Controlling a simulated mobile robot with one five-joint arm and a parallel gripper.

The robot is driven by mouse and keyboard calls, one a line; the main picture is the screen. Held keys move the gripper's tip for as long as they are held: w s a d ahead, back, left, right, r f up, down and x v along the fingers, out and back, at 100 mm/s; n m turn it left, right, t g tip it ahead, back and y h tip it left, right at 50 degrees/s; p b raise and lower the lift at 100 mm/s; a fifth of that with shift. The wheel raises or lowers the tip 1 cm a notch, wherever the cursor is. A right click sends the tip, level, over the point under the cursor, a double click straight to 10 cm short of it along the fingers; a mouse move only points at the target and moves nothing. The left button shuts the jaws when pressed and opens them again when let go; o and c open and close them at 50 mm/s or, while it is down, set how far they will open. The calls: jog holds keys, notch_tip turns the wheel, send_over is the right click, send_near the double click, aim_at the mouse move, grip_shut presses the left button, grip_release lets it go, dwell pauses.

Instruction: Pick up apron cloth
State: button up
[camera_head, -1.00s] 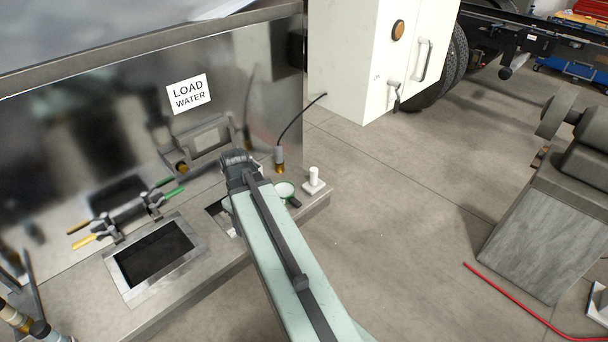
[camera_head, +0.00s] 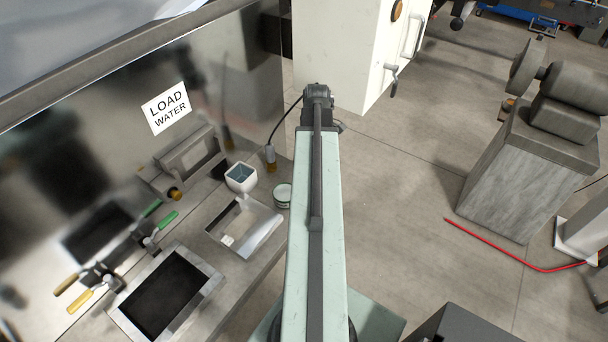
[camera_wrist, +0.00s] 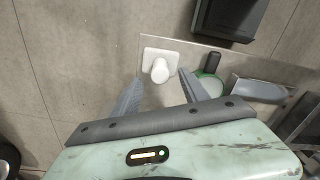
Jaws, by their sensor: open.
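The likely apron cloth (camera_wrist: 152,57) is a small white square piece with an upright rounded stub, lying on the grey ledge near its corner. I cannot tell from its surface that it is fabric. In the wrist view my gripper (camera_wrist: 162,79) is open, with one finger on each side of the white piece and nearer the camera. Nothing is held. I cannot tell the height of the fingertips above the piece. In the head view my arm hides both the white piece and the fingers.
A white cabinet (camera_head: 350,50) stands beyond. A grinder pedestal (camera_head: 515,170) and red hose (camera_head: 490,257) are right.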

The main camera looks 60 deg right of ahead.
jog(key=shift+f+b, duration=4.05)
jog(key=shift+b, duration=0.05)
jog(key=shift+r, duration=0.2)
grip_shut()
